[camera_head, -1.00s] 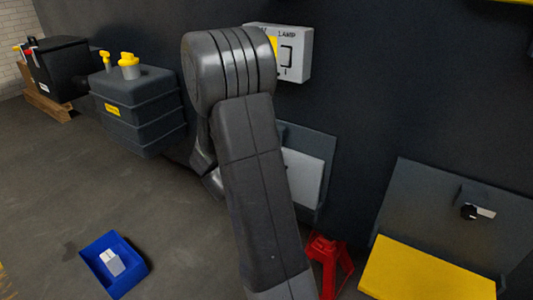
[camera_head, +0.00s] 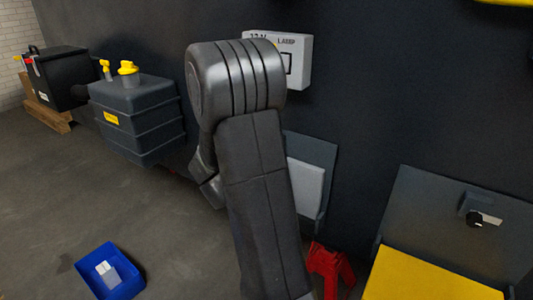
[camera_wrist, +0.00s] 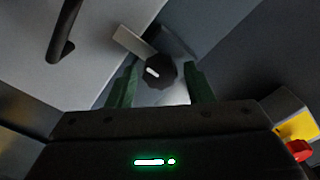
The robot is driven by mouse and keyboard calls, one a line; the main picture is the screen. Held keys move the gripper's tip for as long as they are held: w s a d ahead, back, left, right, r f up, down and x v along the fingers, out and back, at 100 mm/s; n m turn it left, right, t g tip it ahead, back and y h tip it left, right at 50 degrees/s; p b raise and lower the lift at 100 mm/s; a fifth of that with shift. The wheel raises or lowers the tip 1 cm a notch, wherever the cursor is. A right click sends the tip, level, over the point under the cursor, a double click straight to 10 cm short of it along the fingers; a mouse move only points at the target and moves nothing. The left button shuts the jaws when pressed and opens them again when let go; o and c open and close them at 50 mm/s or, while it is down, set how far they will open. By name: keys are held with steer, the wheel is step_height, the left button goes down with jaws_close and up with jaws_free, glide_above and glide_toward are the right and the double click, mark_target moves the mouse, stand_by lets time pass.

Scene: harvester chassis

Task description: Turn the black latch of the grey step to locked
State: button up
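In the wrist view the black latch (camera_wrist: 158,71) is a round black knob with a white mark, with a light grey tab (camera_wrist: 131,41) extending to its upper left. My gripper (camera_wrist: 161,68) has its two green fingers apart, one on each side of the knob. I cannot tell whether either finger touches it. In the head view the grey step (camera_head: 306,187) is partly hidden behind my arm, and its latch and my gripper are not visible there.
A black bar handle (camera_wrist: 62,35) is at upper left in the wrist view, and a red knob (camera_wrist: 299,149) on a yellow plate at lower right. In the head view a yellow step (camera_head: 425,275) with another black latch (camera_head: 475,218) stands right. A red stand (camera_head: 327,268) is nearby.

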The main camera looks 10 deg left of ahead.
steer(key=shift+o, duration=0.2)
steer(key=shift+s, duration=0.1)
steer(key=p+v, duration=0.1)
steer(key=v, duration=1.2)
steer(key=shift+s+p, duration=0.35)
steer(key=shift+a, duration=0.1)
steer(key=b+x, duration=0.1)
steer(key=x, duration=1.3)
steer(key=shift+b, duration=0.3)
steer(key=shift+s+a, duration=0.1)
